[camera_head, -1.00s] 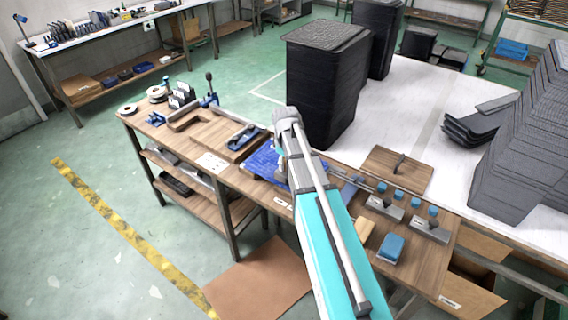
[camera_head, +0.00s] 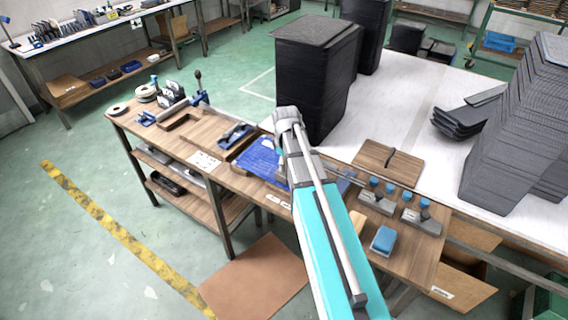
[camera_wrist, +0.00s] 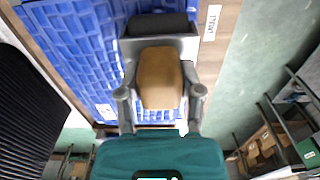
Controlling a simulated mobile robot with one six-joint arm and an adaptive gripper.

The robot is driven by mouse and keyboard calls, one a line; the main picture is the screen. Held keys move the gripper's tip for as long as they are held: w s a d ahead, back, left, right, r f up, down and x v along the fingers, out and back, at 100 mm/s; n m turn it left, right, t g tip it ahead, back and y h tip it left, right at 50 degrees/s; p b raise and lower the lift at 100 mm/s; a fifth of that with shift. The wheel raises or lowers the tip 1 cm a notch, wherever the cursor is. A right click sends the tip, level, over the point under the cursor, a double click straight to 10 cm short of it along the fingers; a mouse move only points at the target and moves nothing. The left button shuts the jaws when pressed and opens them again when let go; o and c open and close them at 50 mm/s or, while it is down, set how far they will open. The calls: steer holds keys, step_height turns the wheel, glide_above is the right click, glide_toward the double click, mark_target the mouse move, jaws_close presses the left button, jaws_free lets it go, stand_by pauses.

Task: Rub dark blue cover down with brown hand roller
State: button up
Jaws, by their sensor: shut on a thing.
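The dark blue cover (camera_wrist: 72,45) fills the upper left of the wrist view and shows a raised brick-like pattern. It lies on the wooden bench, and part of it shows left of my arm in the head view (camera_head: 256,159). My gripper (camera_wrist: 160,92) is shut on the brown handle of the hand roller (camera_wrist: 160,72). The black roller end (camera_wrist: 160,24) is over the cover, near its right edge. I cannot tell whether it touches the cover. My arm hides the gripper and roller in the head view.
Left on the bench are a dark blue tool (camera_head: 236,134) and tape rolls (camera_head: 146,94). Right of my arm are a blue block (camera_head: 383,240), small metal blocks with blue knobs (camera_head: 421,219) and a wooden board (camera_head: 388,163). A tall black stack (camera_head: 312,85) stands behind.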

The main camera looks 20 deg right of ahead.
steer(key=shift+s, duration=0.1)
steer(key=shift+s+d+f, duration=0.1)
steer(key=shift+s+d, duration=0.45)
steer(key=shift+s, duration=0.2)
steer(key=shift+s+d, duration=0.55)
steer(key=shift+s, duration=0.15)
steer(key=shift+w+d, duration=0.1)
steer(key=shift+d, duration=0.05)
steer(key=shift+w+d, duration=0.75)
steer(key=shift+d, duration=0.2)
steer(key=shift+w+d, duration=0.1)
steer(key=shift+d, duration=0.05)
steer(key=shift+d, duration=0.1)
steer(key=shift+w+d, duration=0.85)
steer(key=shift+d, duration=0.3)
steer(key=shift+w, duration=0.1)
